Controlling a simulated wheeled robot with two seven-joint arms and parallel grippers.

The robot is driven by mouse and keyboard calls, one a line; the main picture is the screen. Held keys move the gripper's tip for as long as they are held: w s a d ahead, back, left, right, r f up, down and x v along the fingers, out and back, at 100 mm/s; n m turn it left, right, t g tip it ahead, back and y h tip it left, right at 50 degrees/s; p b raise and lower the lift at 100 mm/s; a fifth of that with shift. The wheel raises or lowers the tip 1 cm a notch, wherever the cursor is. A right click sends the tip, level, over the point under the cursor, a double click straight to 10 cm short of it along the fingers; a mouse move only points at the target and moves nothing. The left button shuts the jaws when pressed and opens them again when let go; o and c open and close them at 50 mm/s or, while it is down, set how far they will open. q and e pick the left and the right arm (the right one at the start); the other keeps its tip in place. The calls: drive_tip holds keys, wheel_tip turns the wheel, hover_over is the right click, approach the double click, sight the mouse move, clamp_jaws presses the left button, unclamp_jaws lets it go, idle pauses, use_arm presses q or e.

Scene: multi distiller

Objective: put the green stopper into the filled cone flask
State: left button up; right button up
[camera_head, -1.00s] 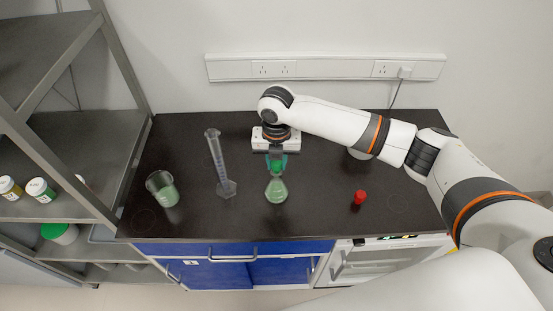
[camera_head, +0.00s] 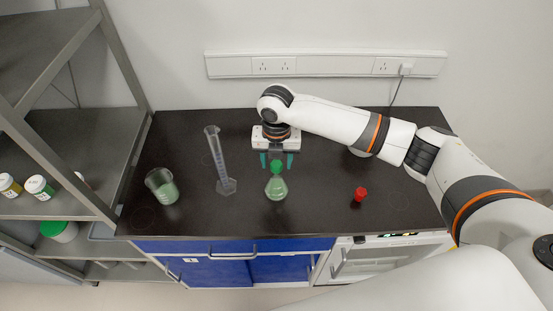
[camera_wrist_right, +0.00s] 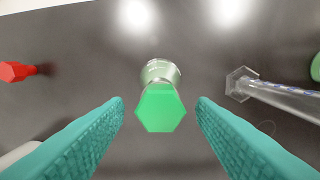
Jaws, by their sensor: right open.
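The cone flask (camera_head: 276,189) with green liquid stands upright on the dark bench, near the middle. The green stopper (camera_head: 277,166) sits at the flask's mouth; in the right wrist view its hexagonal top (camera_wrist_right: 160,108) covers the mouth, with the flask's glass (camera_wrist_right: 160,70) showing behind it. How deep it sits is hidden. My right gripper (camera_head: 277,160) is open around the stopper, its teal fingers apart on both sides, with clear gaps also in the right wrist view (camera_wrist_right: 160,112). My left gripper is not in view.
A graduated cylinder (camera_head: 216,158) and a beaker with green liquid (camera_head: 162,187) stand left of the flask. A red stopper (camera_head: 360,194) is on the bench to the right. A metal shelf (camera_head: 85,135) stands at the left edge.

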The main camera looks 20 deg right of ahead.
wheel_tip(320, 180, up, 12)
drive_tip(key=b, duration=0.2)
drive_tip(key=shift+f, duration=0.15)
idle(0.4)
